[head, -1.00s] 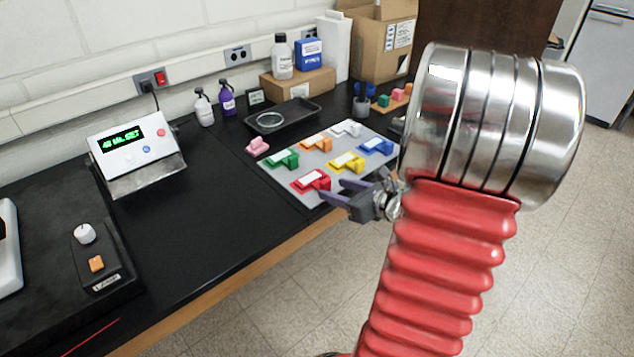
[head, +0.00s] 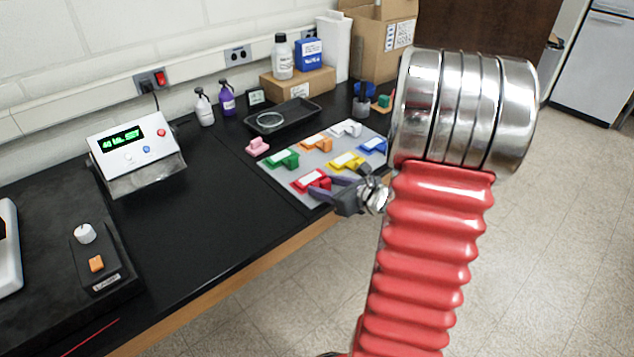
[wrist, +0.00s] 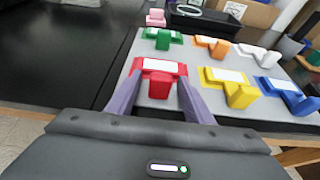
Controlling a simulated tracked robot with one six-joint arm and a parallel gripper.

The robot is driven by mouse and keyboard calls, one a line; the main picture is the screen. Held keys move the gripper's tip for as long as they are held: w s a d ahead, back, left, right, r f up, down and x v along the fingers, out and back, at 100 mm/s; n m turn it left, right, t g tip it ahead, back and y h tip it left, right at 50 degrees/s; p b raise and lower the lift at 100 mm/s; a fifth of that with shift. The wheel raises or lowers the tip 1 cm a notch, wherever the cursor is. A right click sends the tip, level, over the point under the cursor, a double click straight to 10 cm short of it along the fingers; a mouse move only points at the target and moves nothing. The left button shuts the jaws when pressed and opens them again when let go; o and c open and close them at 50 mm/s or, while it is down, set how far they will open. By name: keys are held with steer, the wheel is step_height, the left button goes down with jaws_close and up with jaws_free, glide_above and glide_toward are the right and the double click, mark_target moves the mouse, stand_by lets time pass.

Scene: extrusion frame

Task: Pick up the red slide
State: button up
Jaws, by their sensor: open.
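The red slide (head: 308,182) lies on the near left part of a grey board, with a white label on its flat part and a raised red block. In the wrist view the red slide (wrist: 160,72) is straight ahead, its block between the two purple-grey fingers. My gripper (head: 331,188) is open at the near edge of the board, close to the red slide. In the wrist view my gripper (wrist: 158,92) has one finger on each side of the block. I cannot tell whether the fingers touch it.
The grey board (head: 322,162) also holds green (head: 283,160), orange (head: 316,144), yellow (head: 346,161), blue (head: 373,146) and white (head: 346,128) slides. A pink piece (head: 257,146) lies beside it. A black tray (head: 283,117) stands behind.

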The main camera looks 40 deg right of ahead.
steer(key=shift+c, duration=0.5)
steer(key=c, duration=1)
